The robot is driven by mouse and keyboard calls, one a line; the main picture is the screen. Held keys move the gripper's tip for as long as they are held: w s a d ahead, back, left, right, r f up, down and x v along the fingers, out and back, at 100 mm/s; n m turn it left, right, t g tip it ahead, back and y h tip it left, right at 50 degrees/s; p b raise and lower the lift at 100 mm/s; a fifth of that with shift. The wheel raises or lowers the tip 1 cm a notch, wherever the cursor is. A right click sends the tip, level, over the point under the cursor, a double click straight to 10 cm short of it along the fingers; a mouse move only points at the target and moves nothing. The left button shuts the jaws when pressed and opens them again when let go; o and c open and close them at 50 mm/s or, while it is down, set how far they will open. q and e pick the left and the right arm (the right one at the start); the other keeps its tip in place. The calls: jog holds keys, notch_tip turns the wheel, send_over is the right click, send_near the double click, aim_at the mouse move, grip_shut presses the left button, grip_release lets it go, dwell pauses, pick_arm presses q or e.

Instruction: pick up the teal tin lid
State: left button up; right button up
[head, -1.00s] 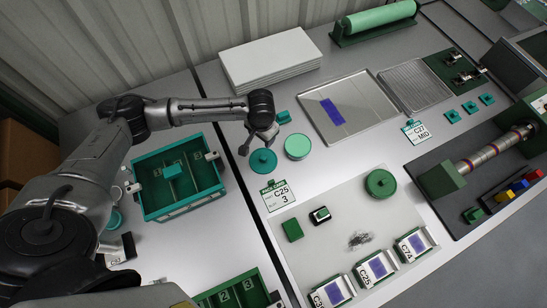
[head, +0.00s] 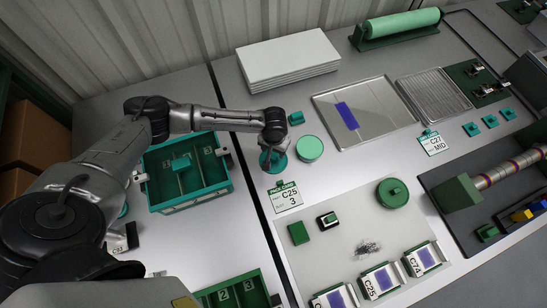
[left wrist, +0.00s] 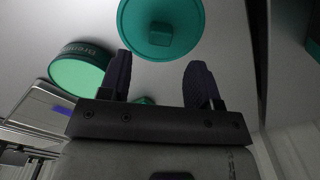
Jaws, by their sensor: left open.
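The teal tin lid (head: 279,165) is a round disc lying on the grey bench, left of the open-looking pale green tin. In the left wrist view the lid (left wrist: 150,30) shows at the top, with a block-like knob at its middle. My left gripper (head: 271,153) is over the lid in the head view and hides part of it. In the left wrist view the two dark fingers of the gripper (left wrist: 158,62) are apart with nothing between them. The knob lies beyond the fingertips, roughly in line with the gap. My right gripper is not in view.
The pale green tin (head: 310,149) stands close to the lid's right; the tin also shows in the left wrist view (left wrist: 76,78). A small teal block (head: 296,118) lies behind. A label card (head: 286,196) is in front. A teal divided bin (head: 190,204) is to the left.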

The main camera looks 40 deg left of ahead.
aim_at(274, 156)
pick_arm(q)
jog(key=shift+f+b, duration=0.8)
jog(key=shift+f, duration=1.9)
jog(key=c, duration=1)
jog(key=shift+r, duration=0.15)
